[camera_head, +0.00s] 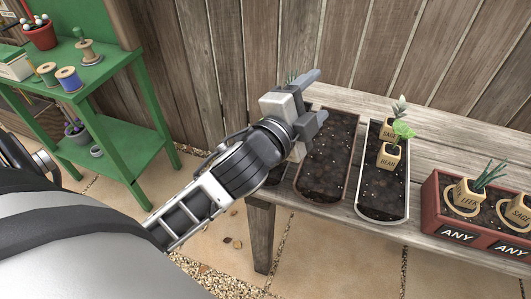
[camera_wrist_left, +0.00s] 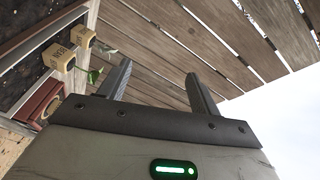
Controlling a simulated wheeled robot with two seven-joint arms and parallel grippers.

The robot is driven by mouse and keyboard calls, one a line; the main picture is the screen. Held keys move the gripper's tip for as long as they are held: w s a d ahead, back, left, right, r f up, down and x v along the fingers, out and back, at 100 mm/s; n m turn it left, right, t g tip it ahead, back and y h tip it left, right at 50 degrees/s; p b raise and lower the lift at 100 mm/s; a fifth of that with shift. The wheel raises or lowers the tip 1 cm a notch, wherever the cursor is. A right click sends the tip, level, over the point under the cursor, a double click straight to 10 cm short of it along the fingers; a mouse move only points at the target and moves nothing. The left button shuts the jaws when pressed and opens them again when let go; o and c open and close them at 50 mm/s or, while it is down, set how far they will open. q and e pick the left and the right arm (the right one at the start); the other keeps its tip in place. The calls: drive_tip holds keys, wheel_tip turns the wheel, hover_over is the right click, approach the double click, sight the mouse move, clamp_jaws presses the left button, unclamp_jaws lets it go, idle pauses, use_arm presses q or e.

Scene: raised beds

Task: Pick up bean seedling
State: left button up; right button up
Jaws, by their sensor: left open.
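The bean seedling is a tan pot marked BEAN (camera_head: 388,158) with bright green leaves (camera_head: 403,130). It stands upright on the soil of the white-rimmed trough (camera_head: 381,215), in front of a pot marked SAGE (camera_head: 389,130). In the left wrist view a tan lettered pot (camera_wrist_left: 58,57), probably the bean one, shows at the upper left beside a second pot (camera_wrist_left: 83,37). My left gripper (camera_head: 317,97) is open and empty, above the brown trough (camera_head: 326,165) and left of the bean pot, apart from it. My right gripper is out of view.
A red planter (camera_head: 433,200) with ANY labels holds LEEK (camera_head: 466,196) and SAGE (camera_head: 519,212) pots at the right. Bluish-green leaf tips (camera_head: 291,76) show behind my left gripper. A wooden fence (camera_head: 250,40) stands behind the bench (camera_head: 440,160); a green shelf (camera_head: 100,95) stands left.

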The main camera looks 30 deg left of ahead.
use_arm(q)
drive_tip(key=s+d+r+m+g+h, duration=0.1)
drive_tip(key=d+r+m+g+h, duration=0.1)
drive_tip(key=d+r+m+h, duration=0.85)
drive_tip(key=s+d+r+m+g+h, duration=0.1)
drive_tip(key=r+m+h, duration=0.2)
drive_tip(key=m+h, duration=0.8)
drive_tip(key=s+d+f+m+g+y, duration=0.1)
drive_tip(key=s+d+m+g, duration=0.15)
drive_tip(key=m+g, duration=0.55)
drive_tip(key=s+d+f+m+g+y, duration=0.25)
drive_tip(key=m+g, duration=0.25)
drive_tip(key=m, duration=0.8)
drive_tip(key=w+a+f+m+g+y, duration=0.2)
drive_tip(key=a+f+m+y, duration=0.6)
drive_tip(key=f+m+y, duration=0.2)
drive_tip(key=w+a+m+y, duration=0.25)
drive_tip(key=a+y, duration=0.65)
drive_tip(key=a, duration=0.8)
wheel_tip(320, 180, down, 9)
drive_tip(key=shift+s+d+r+p, duration=0.1)
drive_tip(key=shift+p, duration=0.2)
drive_tip(key=shift+d+f+p, duration=0.1)
drive_tip(key=shift+f+p, duration=0.55)
drive_tip(key=shift+f, duration=2.5)
